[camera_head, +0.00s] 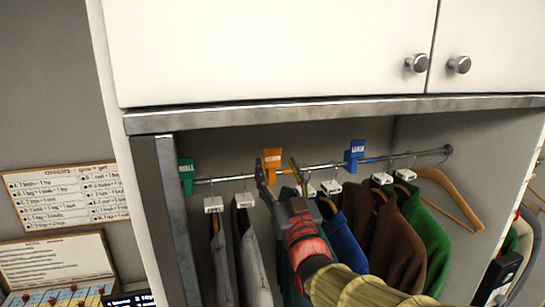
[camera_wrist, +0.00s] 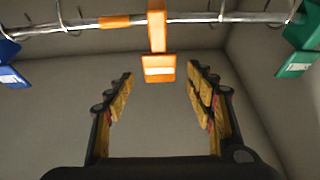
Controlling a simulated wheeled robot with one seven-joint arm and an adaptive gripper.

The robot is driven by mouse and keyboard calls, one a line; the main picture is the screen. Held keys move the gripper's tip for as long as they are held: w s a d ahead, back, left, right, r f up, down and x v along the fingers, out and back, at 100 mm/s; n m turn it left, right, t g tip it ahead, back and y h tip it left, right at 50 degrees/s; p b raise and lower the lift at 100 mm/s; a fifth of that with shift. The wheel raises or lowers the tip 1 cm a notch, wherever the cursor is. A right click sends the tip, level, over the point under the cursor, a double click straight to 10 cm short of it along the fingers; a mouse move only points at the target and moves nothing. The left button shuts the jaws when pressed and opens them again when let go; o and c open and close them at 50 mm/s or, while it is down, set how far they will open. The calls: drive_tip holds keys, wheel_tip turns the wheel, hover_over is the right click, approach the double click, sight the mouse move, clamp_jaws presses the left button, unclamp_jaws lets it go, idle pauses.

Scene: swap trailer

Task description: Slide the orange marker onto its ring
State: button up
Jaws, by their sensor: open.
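The orange marker (camera_head: 271,158) hangs on the metal rail, between the green and blue markers. In the wrist view the orange marker (camera_wrist: 158,68) shows its tag with a pale label between my fingertips. My gripper (camera_head: 278,172) is open and empty, just in front of and below the marker in the head view. In the wrist view my gripper (camera_wrist: 160,78) has a finger on each side of the tag, with gaps. An orange ring (camera_wrist: 115,22) bands the rail left of the marker there. My gripper seems to hide the ring in the head view.
A green marker (camera_head: 186,171) and a blue marker (camera_head: 354,154) hang on the rail (camera_head: 235,177). Several garments on hangers, including a green jacket (camera_head: 424,225), hang below. An empty wooden hanger (camera_head: 450,195) is at right. White cabinets (camera_head: 270,45) stand above.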

sight(273, 157)
drive_tip(key=x, duration=0.4)
drive_tip(key=shift+w+a+r, duration=0.1)
drive_tip(key=shift+w, duration=0.3)
drive_tip(key=c, duration=0.4)
clamp_jaws()
idle(0.3)
